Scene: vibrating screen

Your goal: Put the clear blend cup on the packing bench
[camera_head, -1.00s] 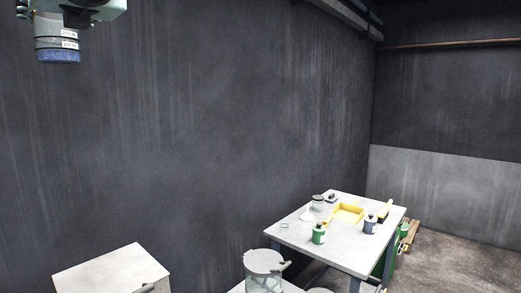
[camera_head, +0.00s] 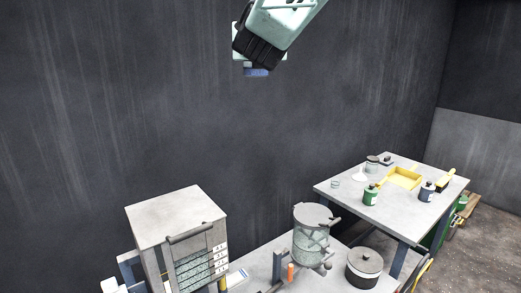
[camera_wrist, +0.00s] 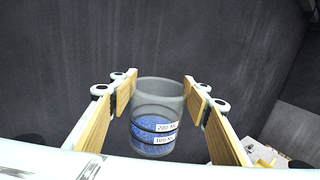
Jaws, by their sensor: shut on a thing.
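The clear blend cup (camera_wrist: 158,104), with blue granules in its lower part and white labels on its side, is held between the wooden finger pads of my gripper (camera_wrist: 160,97) in the wrist view. In the head view, my gripper (camera_head: 259,60) is high against the dark wall, and only the blue bottom of the cup (camera_head: 257,72) shows below it. A grey-topped bench (camera_head: 395,222), likely the packing bench, stands at the right, lower than the cup and apart from it.
The bench carries a yellow tray (camera_head: 404,178), a green container (camera_head: 370,195), a dark container (camera_head: 426,191) and small glassware (camera_head: 335,184). A sieve cabinet (camera_head: 178,215), a clear cylinder stack (camera_head: 311,240) and a lidded pot (camera_head: 364,266) stand in front. The bench's near edge is fairly clear.

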